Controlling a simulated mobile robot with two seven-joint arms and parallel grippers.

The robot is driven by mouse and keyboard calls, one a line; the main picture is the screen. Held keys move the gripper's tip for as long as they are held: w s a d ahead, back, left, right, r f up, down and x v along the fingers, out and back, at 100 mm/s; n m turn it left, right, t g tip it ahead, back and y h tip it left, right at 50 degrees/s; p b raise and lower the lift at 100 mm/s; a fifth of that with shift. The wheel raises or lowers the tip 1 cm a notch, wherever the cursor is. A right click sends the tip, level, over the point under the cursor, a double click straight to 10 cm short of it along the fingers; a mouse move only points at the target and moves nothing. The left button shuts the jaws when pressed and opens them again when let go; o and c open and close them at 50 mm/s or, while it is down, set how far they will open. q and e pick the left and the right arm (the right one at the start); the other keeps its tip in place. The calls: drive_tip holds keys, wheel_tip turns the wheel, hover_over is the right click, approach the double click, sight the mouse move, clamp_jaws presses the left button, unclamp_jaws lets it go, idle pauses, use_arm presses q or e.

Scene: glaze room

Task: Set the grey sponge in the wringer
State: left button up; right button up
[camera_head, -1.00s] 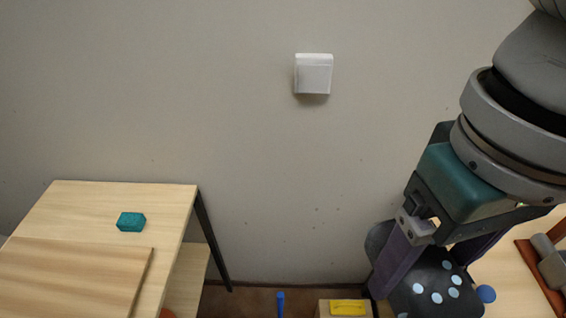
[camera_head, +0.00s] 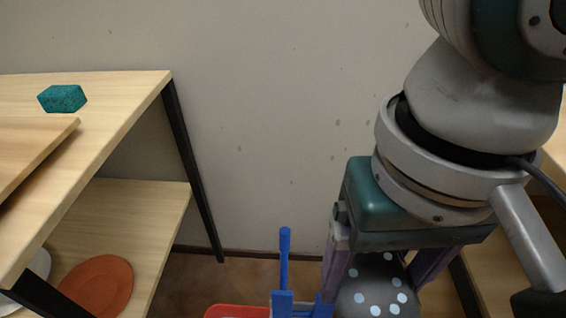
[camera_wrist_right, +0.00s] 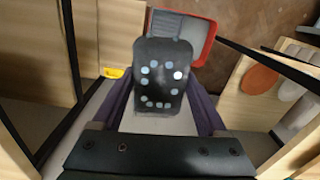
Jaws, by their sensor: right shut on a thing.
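The grey sponge (camera_head: 375,300), dark with pale blue dots, is between the fingers of my right gripper (camera_head: 378,278), which is shut on it. In the right wrist view the sponge (camera_wrist_right: 160,78) hangs upright between the fingers, its far end overlapping a red-rimmed container (camera_wrist_right: 209,45) with a grey inside. The head view shows a blue upright lever (camera_head: 285,262) and blue parts, likely of the wringer, beside a red rim (camera_head: 235,312) at the bottom edge. The gripper partly hides these. I cannot tell whether the sponge touches the wringer. My left gripper is not in view.
A wooden table (camera_head: 125,95) with black legs stands at the left, bearing a teal sponge (camera_head: 62,98) and a board (camera_head: 30,150). Its lower shelf holds an orange-brown plate (camera_head: 95,288). Wooden furniture (camera_head: 480,275) stands right of the gripper. A small yellow thing (camera_wrist_right: 113,72) shows in the wrist view.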

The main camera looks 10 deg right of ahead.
drive_tip(key=shift+m, duration=0.6)
drive_tip(key=a+f+b, duration=0.1)
drive_tip(key=f+b, duration=1.3)
drive_tip(key=f, duration=0.2)
drive_tip(key=a+f+b, duration=0.1)
drive_tip(key=f+b, duration=1.3)
drive_tip(key=f, duration=0.3)
drive_tip(key=w+a+f+b, duration=0.1)
drive_tip(key=f+b, duration=1.3)
drive_tip(key=f, duration=0.3)
drive_tip(key=shift+w+a+f, duration=0.1)
drive_tip(key=shift+a+f, duration=0.1)
drive_tip(key=shift+a, duration=0.05)
wheel_tip(320, 180, down, 4)
drive_tip(key=b, duration=0.3)
drive_tip(key=shift+f+b, duration=0.2)
drive_tip(key=shift+b, duration=0.2)
drive_tip(key=shift+r, duration=0.2)
drive_tip(key=shift+f, duration=0.1)
drive_tip(key=o, duration=1.2)
